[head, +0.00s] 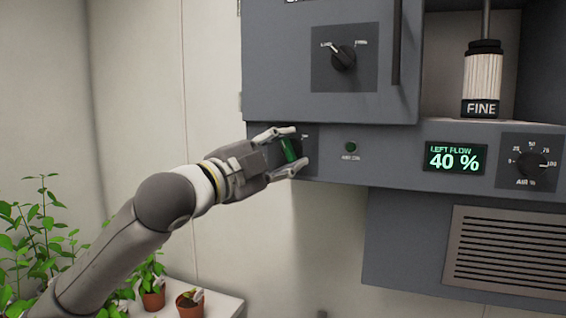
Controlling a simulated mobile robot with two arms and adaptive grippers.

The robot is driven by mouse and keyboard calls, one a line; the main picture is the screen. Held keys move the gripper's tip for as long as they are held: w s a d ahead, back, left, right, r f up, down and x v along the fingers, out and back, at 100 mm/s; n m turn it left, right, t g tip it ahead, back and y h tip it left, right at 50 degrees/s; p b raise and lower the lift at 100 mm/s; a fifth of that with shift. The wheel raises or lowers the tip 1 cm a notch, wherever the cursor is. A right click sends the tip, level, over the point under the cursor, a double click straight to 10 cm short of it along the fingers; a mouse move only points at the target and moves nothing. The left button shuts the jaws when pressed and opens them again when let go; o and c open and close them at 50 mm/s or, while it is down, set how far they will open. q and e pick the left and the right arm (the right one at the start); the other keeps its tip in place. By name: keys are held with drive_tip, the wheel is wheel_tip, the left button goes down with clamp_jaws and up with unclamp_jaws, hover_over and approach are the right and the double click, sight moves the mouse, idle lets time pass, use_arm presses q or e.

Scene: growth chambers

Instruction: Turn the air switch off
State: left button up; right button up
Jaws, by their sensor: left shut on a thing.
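The air switch (289,149) is a dark rotary knob with a green bar, on a dark plate at the left end of the cabinet's lower grey panel. My left gripper (284,153) is shut on it, one finger above and one below. The gripper hides part of the knob and its plate. The green bar stands steep, tilted with its top to the left. A small round green indicator (351,147) labelled for air sits on the panel to the right of the switch. My right gripper is not in view.
A green display (455,159) reads LEFT FLOW 40 %. An AIR % dial (530,163) is at the far right. Another knob (343,57) is on the upper door, beside a vertical handle (396,42). Potted plants (152,294) stand low at left.

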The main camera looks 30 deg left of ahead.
use_arm(q)
drive_tip(key=shift+f+n+t+y+b, duration=0.1)
drive_tip(key=shift+n+t+y+b, duration=0.25)
drive_tip(key=shift+n, duration=0.85)
drive_tip(key=shift+f+n+t+y+b, duration=0.1)
drive_tip(key=shift+n+t+y+b, duration=0.25)
drive_tip(key=shift+n, duration=0.85)
drive_tip(key=o, duration=0.7)
drive_tip(key=shift+o, duration=0.2)
drive_tip(key=v, duration=0.7)
drive_tip(key=shift+s, duration=0.15)
drive_tip(key=shift+f, duration=0.1)
